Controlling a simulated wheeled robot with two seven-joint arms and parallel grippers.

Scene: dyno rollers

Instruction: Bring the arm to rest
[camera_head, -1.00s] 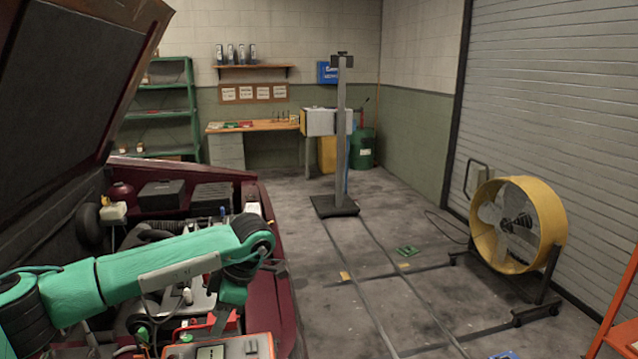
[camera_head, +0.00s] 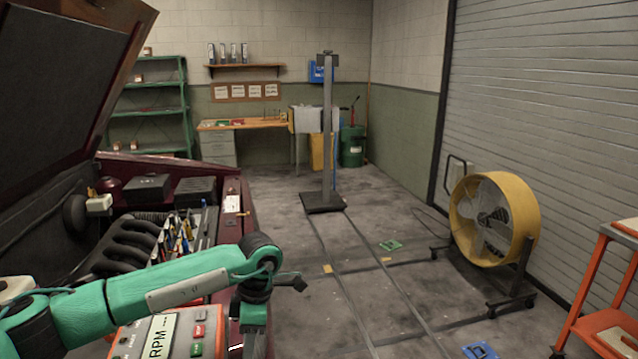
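My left arm (camera_head: 165,290), teal with dark joints, comes in from the lower left. It reaches right to a dark joint (camera_head: 258,262) and bends down there toward the bottom edge. Its gripper is not visible; the end of the arm runs out of the picture. The bent part hangs by the right side of the car's open engine bay. My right arm and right gripper are not in view.
The maroon car (camera_head: 245,205) stands at left, hood raised. An orange and grey box marked RPM (camera_head: 158,338) sits under my arm. A yellow fan (camera_head: 494,218) and an orange cart (camera_head: 600,325) stand at right. A post on a base (camera_head: 323,202) stands ahead. Floor between is mostly clear.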

